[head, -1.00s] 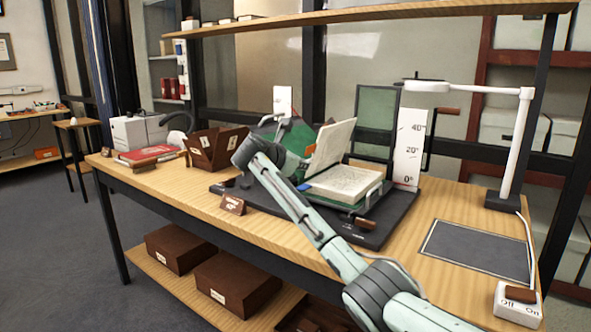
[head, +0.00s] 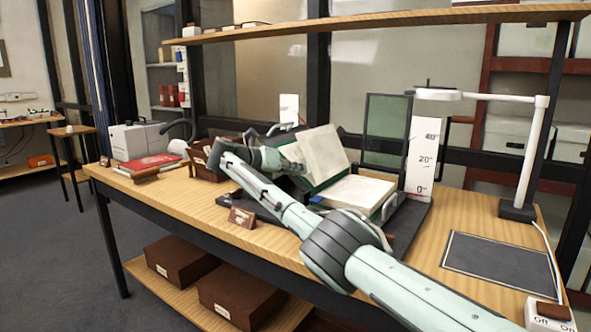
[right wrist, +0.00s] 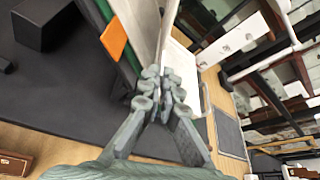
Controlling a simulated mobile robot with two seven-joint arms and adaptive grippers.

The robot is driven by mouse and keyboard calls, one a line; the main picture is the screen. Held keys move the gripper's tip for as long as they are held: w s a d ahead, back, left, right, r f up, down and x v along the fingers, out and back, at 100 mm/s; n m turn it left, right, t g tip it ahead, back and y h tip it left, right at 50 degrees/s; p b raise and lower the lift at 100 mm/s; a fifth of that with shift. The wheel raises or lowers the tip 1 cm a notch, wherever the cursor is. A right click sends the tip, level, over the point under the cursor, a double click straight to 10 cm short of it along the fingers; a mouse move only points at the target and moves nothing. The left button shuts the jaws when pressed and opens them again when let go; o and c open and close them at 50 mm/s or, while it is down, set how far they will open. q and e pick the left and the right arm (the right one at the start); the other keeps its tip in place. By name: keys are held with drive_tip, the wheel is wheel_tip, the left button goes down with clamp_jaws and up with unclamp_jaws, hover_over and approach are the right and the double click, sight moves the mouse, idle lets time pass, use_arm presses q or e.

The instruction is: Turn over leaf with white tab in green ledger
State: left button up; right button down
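The green ledger (head: 384,203) lies open on a dark cradle, its right-hand pages (head: 357,189) lying nearly flat. Pale paper (head: 323,154) stands steeply tilted at its left side. My right gripper (head: 303,166) is at the lower left of this upright paper; the fingertips are hard to make out there. In the right wrist view my right gripper (right wrist: 164,88) has its fingers close together, with the thin edge of a pale leaf (right wrist: 169,38) running down between the tips. An orange tab (right wrist: 115,38) shows beside it. I cannot make out a white tab. My left gripper is not in view.
A white scale board (head: 422,158) and a glass panel (head: 386,131) stand behind the ledger. A lamp (head: 517,208) and dark mat (head: 499,263) are at right. A small brown sign (head: 242,217), brown box (head: 205,162) and red book (head: 150,161) are at left.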

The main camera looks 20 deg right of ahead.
drive_tip(key=shift+w+a, duration=0.15)
drive_tip(key=shift+f+n, duration=0.1)
drive_tip(key=shift+n, duration=0.2)
drive_tip(key=c, duration=1.8)
unclamp_jaws()
drive_tip(key=shift+o, duration=0.2)
drive_tip(key=v, duration=1.2)
drive_tip(key=shift+w+a+f, duration=0.1)
drive_tip(key=shift+w, duration=0.05)
drive_tip(key=shift+c, duration=0.2)
